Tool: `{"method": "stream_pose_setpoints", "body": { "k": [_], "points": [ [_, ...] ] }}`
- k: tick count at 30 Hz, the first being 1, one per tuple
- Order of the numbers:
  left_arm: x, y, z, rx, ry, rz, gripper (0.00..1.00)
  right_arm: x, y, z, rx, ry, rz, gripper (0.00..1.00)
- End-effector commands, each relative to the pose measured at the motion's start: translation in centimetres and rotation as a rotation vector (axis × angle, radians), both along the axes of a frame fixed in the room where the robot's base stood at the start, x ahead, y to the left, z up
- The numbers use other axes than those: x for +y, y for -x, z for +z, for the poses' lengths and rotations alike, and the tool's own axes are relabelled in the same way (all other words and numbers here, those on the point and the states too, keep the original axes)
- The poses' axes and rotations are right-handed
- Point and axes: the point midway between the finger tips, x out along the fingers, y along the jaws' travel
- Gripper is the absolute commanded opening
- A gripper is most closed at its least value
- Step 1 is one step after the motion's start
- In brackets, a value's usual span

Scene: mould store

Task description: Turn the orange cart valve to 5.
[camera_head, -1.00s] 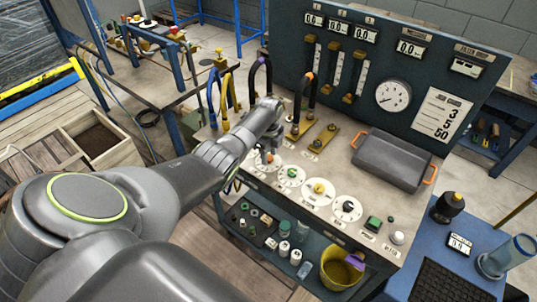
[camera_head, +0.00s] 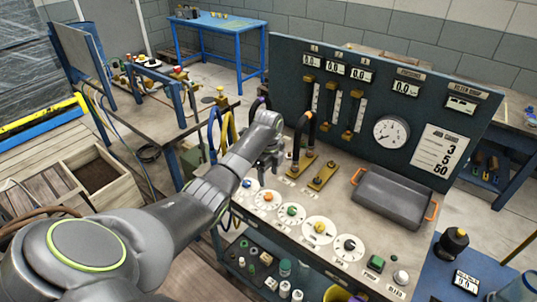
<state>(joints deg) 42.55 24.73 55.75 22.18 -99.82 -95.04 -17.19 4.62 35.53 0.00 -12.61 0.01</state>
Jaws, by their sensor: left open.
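The orange valve (camera_head: 268,197) is a small orange knob on a white round dial, second from the left in a row on the grey cart top (camera_head: 345,205). Its dial marks are too small to read. A blue knob (camera_head: 247,184) is to its left; green (camera_head: 292,211), yellow (camera_head: 319,228) and black (camera_head: 349,244) knobs are to its right. My left gripper (camera_head: 268,166) is open and empty, apart from the orange knob and above the cart top behind it, near the hoses. My right gripper is out of view.
Hose fittings on brass blocks (camera_head: 322,175) stand behind the dials. A grey tray (camera_head: 394,195) with orange handles sits to the right. The dark upright panel (camera_head: 385,100) carries displays, a gauge (camera_head: 391,129) and a placard (camera_head: 440,150). A green button (camera_head: 376,263) is near the front edge.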

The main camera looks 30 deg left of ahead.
Motion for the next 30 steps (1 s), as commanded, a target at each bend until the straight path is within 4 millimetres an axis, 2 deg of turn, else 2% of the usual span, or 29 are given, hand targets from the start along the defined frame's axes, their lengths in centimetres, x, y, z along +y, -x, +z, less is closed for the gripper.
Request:
{"method": "stream_pose_setpoints", "body": {
  "k": [3, 6, 12, 18, 30],
  "points": [
    [0.1, -0.1, 2.9, -0.007, -0.002, -0.002, 0.51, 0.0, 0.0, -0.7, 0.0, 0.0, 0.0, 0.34],
    [0.1, -0.1, 4.9, -0.005, -0.001, 0.0, 0.51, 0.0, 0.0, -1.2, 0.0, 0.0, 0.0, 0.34],
    [0.0, -0.1, 7.6, -0.004, -0.001, 0.0, 0.51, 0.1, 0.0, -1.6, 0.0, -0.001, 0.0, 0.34],
    [0.0, -0.1, 8.5, -0.002, 0.0, 0.0, 0.51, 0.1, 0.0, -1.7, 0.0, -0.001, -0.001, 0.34],
    [0.0, -0.1, 8.4, -0.001, 0.0, 0.0, 0.51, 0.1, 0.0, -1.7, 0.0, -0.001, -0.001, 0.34]
  ]
}}
